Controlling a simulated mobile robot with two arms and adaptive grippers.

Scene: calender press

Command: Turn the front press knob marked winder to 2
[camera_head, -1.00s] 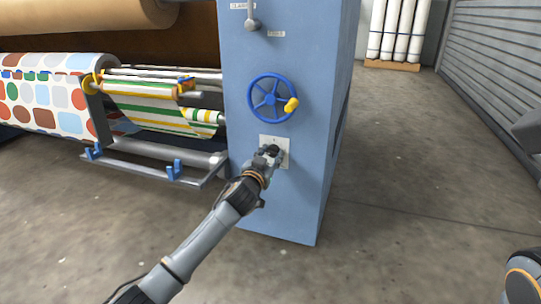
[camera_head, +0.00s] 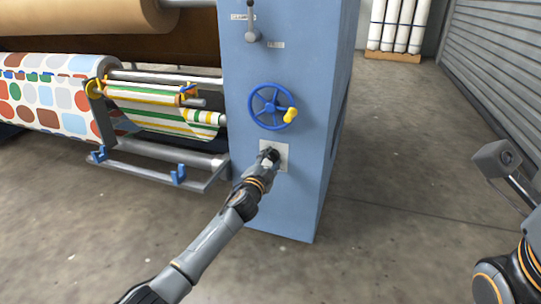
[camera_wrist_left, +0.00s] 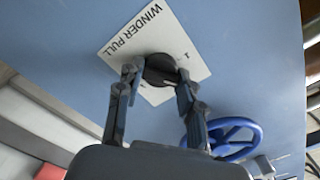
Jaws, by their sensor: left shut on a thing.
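The winder knob (camera_wrist_left: 160,70) is a dark round knob on a white plate (camera_wrist_left: 118,42) lettered "WINDER PULL", with a small mark near its right side in the left wrist view. The plate (camera_head: 282,150) also shows on the front of the blue press, below the handwheel. My left gripper (camera_head: 268,156) is at the plate and hides most of the knob in the head view. In the wrist view its two fingers (camera_wrist_left: 158,78) are shut on the knob, one on each side. The knob's pointer is hard to make out. My right gripper's fingers do not show.
A blue handwheel (camera_head: 272,106) with a yellow grip sits just above the plate. A lever (camera_head: 252,33) is higher up. A roller frame with patterned fabric (camera_head: 45,105) stands left. The concrete floor to the right is clear. Part of my right arm is at the right edge.

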